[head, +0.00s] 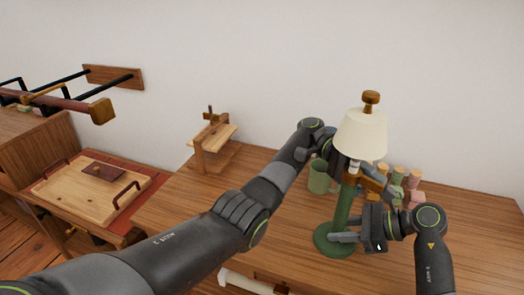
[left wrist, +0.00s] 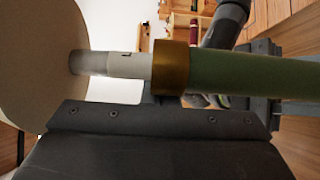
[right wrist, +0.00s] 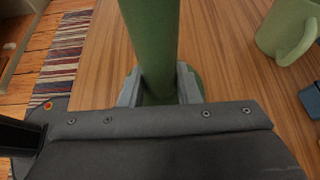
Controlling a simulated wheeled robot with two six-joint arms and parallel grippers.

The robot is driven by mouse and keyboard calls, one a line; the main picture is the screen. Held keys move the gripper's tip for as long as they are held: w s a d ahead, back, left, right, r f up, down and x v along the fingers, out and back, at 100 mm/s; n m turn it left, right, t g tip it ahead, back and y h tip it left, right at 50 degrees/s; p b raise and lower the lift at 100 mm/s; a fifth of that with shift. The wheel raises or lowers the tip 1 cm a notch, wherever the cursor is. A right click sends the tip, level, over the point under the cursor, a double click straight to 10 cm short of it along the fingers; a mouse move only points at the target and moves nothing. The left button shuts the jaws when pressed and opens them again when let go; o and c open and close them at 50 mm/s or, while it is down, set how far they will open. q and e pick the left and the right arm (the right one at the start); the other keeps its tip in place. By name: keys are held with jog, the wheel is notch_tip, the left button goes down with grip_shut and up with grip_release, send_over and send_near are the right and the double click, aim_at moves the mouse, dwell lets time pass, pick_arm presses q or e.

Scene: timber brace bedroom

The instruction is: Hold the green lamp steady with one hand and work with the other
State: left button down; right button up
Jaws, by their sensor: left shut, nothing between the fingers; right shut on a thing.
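The green lamp (head: 342,215) stands upright on the wooden table, with a round green base, a brass collar and a cream shade (head: 362,134) topped by a wooden knob. My right gripper (head: 340,238) is shut on the lower green stem just above the base; the right wrist view shows its fingers (right wrist: 160,88) on both sides of the stem. My left gripper (head: 386,190) is shut and empty beside the upper stem, below the shade. In the left wrist view the brass collar (left wrist: 175,68), pale neck (left wrist: 130,65) and green stem cross close to the camera and hide the fingertips.
A green mug (head: 319,177) stands behind the lamp's left side. Several green and pink cork-topped pieces (head: 413,190) stand at the right. A small wooden stand (head: 207,150) is at the back left. A tray with handles (head: 72,198) lies further left. The table's middle is clear.

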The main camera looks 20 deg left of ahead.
jog(key=shift+s+d+f, duration=0.1)
jog(key=shift+d+f, duration=0.1)
jog(key=shift+f, duration=0.4)
pick_arm(q)
jog(key=w+a+n+t+h, duration=0.4)
jog(key=w+a+n+t, duration=0.3)
jog(key=a, duration=0.5)
jog(key=w+a+f+n+t, duration=0.1)
jog(key=a+f+n+t, duration=0.1)
jog(key=a, duration=0.7)
jog(key=a+f+n+t+y, duration=0.1)
jog(key=a+f+t, duration=0.4)
jog(key=a, duration=0.5)
jog(key=shift+w+n+t+y, duration=0.3)
jog(key=shift+w+n+t, duration=0.1)
jog(key=shift+n+t, duration=0.4)
pick_arm(e)
jog(key=o, duration=0.8)
